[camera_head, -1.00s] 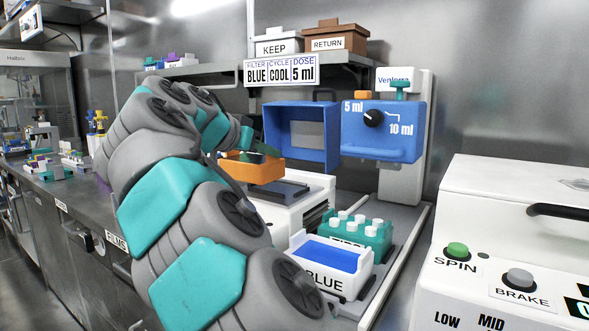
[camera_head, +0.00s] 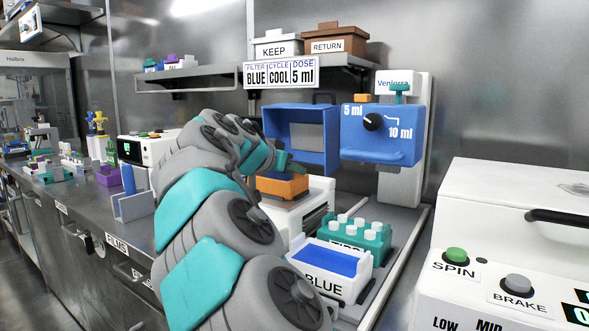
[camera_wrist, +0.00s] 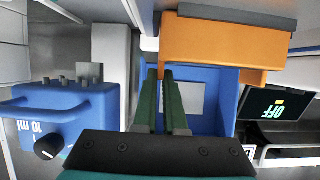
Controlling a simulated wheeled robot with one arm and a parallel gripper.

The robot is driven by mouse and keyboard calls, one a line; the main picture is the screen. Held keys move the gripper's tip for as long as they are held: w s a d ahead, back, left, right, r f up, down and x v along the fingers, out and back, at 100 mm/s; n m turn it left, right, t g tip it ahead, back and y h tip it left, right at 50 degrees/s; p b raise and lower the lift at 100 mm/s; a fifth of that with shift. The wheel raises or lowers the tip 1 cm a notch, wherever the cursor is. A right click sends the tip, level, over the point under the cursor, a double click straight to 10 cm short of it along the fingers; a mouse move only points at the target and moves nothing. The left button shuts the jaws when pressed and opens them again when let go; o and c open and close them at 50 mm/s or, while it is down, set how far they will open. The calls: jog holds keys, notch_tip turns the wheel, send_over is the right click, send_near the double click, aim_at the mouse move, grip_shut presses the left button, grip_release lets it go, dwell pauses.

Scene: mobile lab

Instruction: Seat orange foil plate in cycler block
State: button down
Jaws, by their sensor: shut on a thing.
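The orange foil plate (camera_head: 283,188) is a block-like orange piece; it also fills the upper middle of the wrist view (camera_wrist: 215,45), with a grey strip along one edge. My gripper (camera_head: 283,168) is shut on it at one end; its two green fingers (camera_wrist: 160,72) stand close together in the wrist view. The plate is over a white unit with a dark top (camera_head: 320,197), which I take for the cycler block. My arm and the plate hide much of that unit, so I cannot tell whether the plate touches it.
A white BLUE tray (camera_head: 328,284) and a teal rack with white caps (camera_head: 355,238) stand in front. A blue open box (camera_head: 300,137) and a blue dispenser (camera_head: 383,133) are behind. An OFF screen (camera_wrist: 275,103) shows in the wrist view. A white spin machine (camera_head: 510,210) stands right.

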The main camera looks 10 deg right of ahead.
jog(key=c, duration=1)
grip_release()
jog(key=b+v, duration=0.1)
jog(key=v, duration=1.1)
